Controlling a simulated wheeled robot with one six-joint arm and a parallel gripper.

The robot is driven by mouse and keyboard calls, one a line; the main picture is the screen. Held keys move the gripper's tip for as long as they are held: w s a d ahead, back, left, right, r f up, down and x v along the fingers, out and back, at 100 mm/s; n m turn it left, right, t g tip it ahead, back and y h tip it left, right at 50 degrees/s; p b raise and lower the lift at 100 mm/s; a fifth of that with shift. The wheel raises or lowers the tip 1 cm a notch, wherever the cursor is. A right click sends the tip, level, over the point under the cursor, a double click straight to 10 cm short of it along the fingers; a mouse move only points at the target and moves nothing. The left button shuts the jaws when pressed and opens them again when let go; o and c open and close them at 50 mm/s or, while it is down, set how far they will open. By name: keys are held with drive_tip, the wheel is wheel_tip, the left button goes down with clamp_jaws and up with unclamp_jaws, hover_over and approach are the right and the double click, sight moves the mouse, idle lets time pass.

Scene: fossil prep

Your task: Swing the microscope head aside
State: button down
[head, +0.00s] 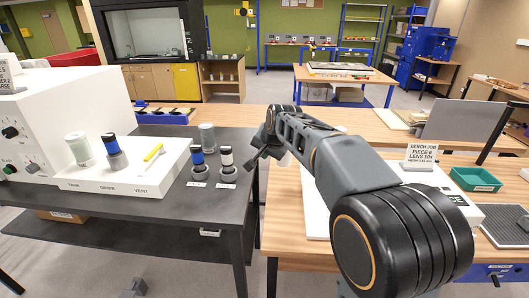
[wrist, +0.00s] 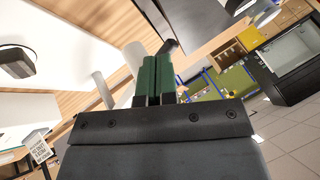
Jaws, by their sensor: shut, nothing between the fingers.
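My gripper (head: 262,150) is at the far end of my arm, above the gap between the dark bench and the wooden bench. In the wrist view its green-padded fingers (wrist: 158,78) are together with nothing between them. No microscope head can be clearly made out in the head view; my arm covers part of the wooden bench. A dark slanted post (head: 496,132) stands at the right of that bench, and I cannot tell whether it belongs to the microscope. My gripper is well to the left of it.
The dark bench (head: 222,140) at left carries a white tray (head: 110,180) with jars, and a white cabinet (head: 60,110). The wooden bench has a lens sign (head: 421,154), a green tray (head: 474,180) and a grey panel (head: 455,122). Floor shows between the benches.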

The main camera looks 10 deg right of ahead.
drive_tip(key=shift+s+a+r, duration=0.2)
drive_tip(key=shift+s+r, duration=0.1)
drive_tip(key=shift+r, duration=0.2)
drive_tip(key=s+d+f+n+g, duration=0.1)
drive_tip(key=s+f+n, duration=0.1)
drive_tip(key=s, duration=0.6)
drive_tip(key=s+d+f+n+g+h, duration=0.1)
drive_tip(key=s+f+n, duration=0.1)
drive_tip(key=s+f, duration=0.3)
drive_tip(key=s+d+f+n+g, duration=0.1)
drive_tip(key=s+f, duration=0.3)
drive_tip(key=s, duration=0.8)
drive_tip(key=shift+s+d+f+n, duration=0.15)
drive_tip(key=shift+d+n, duration=0.15)
drive_tip(key=shift+n, duration=0.6)
